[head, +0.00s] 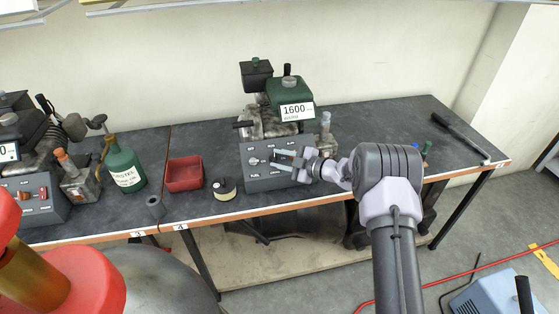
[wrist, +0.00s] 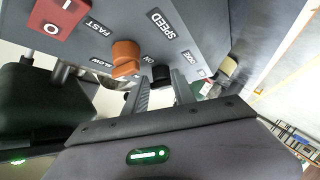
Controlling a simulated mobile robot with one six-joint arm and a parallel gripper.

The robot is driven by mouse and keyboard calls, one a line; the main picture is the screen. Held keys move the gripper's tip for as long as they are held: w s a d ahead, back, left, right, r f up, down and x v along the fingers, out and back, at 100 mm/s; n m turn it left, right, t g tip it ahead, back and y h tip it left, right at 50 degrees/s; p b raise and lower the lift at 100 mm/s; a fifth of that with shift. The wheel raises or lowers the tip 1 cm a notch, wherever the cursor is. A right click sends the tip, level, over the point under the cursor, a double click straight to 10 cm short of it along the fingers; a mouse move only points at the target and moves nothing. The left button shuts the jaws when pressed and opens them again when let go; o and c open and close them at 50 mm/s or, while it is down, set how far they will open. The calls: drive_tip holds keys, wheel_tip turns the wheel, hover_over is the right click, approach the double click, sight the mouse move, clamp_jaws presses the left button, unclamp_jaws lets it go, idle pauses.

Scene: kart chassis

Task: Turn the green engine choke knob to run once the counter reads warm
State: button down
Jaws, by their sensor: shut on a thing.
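The green engine (head: 290,92) stands on the bench at the back, with a white counter (head: 296,110) reading 1600; the small line under it is too small to read. Its grey control panel (head: 262,184) faces me. My gripper (head: 283,160) reaches in from the right at the panel. In the wrist view my gripper (wrist: 161,82) has its two fingers on either side of a black knob (wrist: 160,73) and is shut on it. A small label beside it is hard to read. The knob's pointing direction is hidden.
In the wrist view an orange knob (wrist: 125,57) and a red switch (wrist: 60,16) are on the same panel. The bench's right end is mostly clear around a long tool (head: 460,138).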

drive_tip(key=shift+f+n+g, duration=0.15)
drive_tip(key=shift+n+g, duration=0.65)
drive_tip(key=shift+n, duration=0.1)
drive_tip(key=shift+n+p, duration=0.3)
drive_tip(key=shift+s+a+f+g, duration=0.1)
drive_tip(key=shift+s+f+g, duration=0.05)
drive_tip(key=shift+g, duration=0.25)
drive_tip(key=c, duration=1.2)
unclamp_jaws()
drive_tip(key=shift+o, duration=0.2)
drive_tip(key=shift+r, duration=0.2)
drive_tip(key=shift+r, duration=0.1)
drive_tip(key=p+v, duration=0.5)
drive_tip(key=v, duration=1.2)
